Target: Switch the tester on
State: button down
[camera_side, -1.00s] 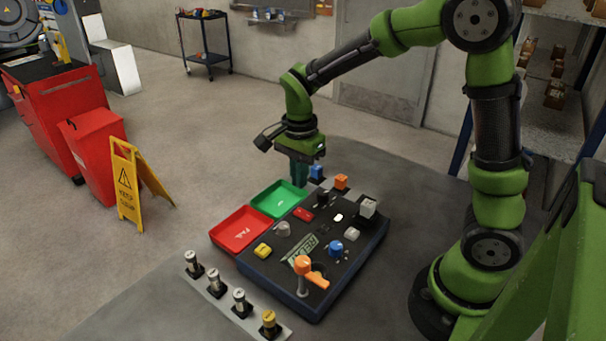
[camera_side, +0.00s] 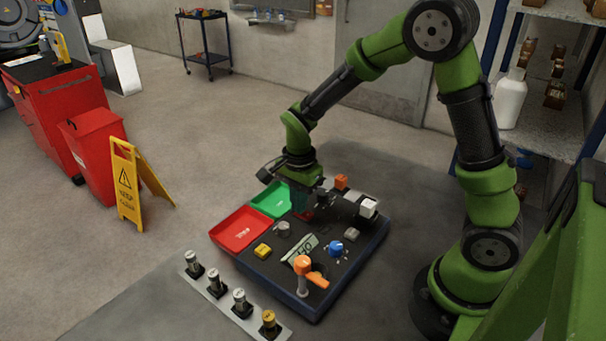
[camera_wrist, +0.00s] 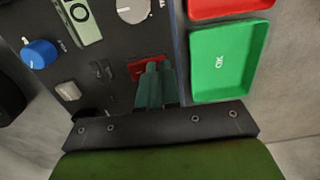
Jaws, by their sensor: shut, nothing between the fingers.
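My gripper (camera_side: 301,208) is shut and empty, pointing down at the red switch. In the wrist view its teal fingertips (camera_wrist: 153,68) overlap the switch and hide part of it. Whether they touch it I cannot tell.
A green tray (camera_wrist: 225,88) and a red tray (camera_side: 240,230) lie left of the tester. A blue knob (camera_side: 335,249), an orange lever (camera_side: 303,265), a yellow button (camera_side: 262,251) and a grey knob (camera_side: 283,228) stand up nearby. Several cylinders stand on a front strip (camera_side: 228,306).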

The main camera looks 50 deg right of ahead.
aim_at(305, 214)
jog(key=shift+s+f, duration=0.15)
jog(key=shift+s, duration=0.05)
jog(key=shift+s+r, duration=0.25)
jog(key=shift+s, duration=0.45)
notch_tip(305, 214, up, 14)
dwell(0.5)
